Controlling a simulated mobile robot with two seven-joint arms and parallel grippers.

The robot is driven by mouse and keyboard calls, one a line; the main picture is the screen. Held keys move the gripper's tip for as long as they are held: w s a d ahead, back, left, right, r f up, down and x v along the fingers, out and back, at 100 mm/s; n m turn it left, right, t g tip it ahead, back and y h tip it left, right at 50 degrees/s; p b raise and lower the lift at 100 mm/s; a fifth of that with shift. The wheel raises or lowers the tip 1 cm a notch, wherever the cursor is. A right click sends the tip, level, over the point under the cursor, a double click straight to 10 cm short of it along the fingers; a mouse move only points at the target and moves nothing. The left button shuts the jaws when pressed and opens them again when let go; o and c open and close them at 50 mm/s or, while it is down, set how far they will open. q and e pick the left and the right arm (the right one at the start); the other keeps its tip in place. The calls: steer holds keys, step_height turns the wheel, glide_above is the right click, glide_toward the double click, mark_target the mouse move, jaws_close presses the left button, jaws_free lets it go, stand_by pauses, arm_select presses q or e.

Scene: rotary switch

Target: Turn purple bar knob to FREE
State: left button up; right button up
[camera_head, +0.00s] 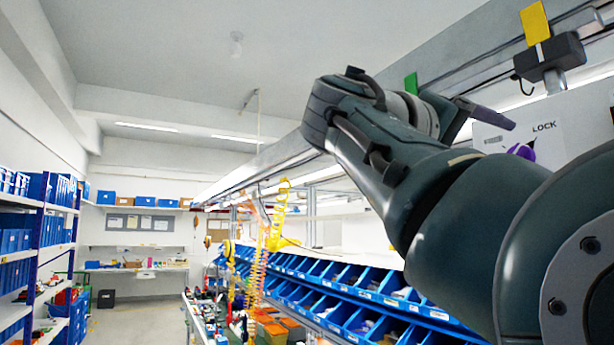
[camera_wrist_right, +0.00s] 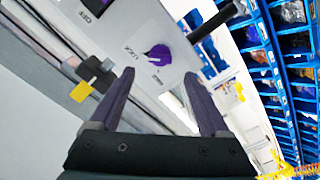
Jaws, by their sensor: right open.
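The purple bar knob (camera_wrist_right: 159,54) sits on a light grey panel (camera_wrist_right: 118,33) in the right wrist view. Small dark lettering is beside it, too small and turned to read surely. In the head view only part of the purple knob (camera_head: 522,150) shows, below the word LOCK on the panel (camera_head: 549,146). My right gripper (camera_wrist_right: 159,76) is open and empty. Its two dark fingers point toward the panel, and in the picture the knob lies between and beyond their tips. It also shows in the head view (camera_head: 490,113), close in front of the panel. My left gripper is out of view.
A black bar handle (camera_wrist_right: 214,20) sticks out beside the knob. A black device (camera_wrist_right: 97,72) with a yellow tag (camera_wrist_right: 81,92) is on the rail at the left. Blue bins (camera_head: 330,285) line the shelves below my right arm. A yellow coiled hose (camera_head: 277,215) hangs farther off.

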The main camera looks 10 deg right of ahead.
steer(key=p+x, duration=0.5)
steer(key=x, duration=0.2)
steer(key=shift+d, duration=0.2)
steer(key=shift+c, duration=0.3)
steer(key=c, duration=0.5)
jaws_close()
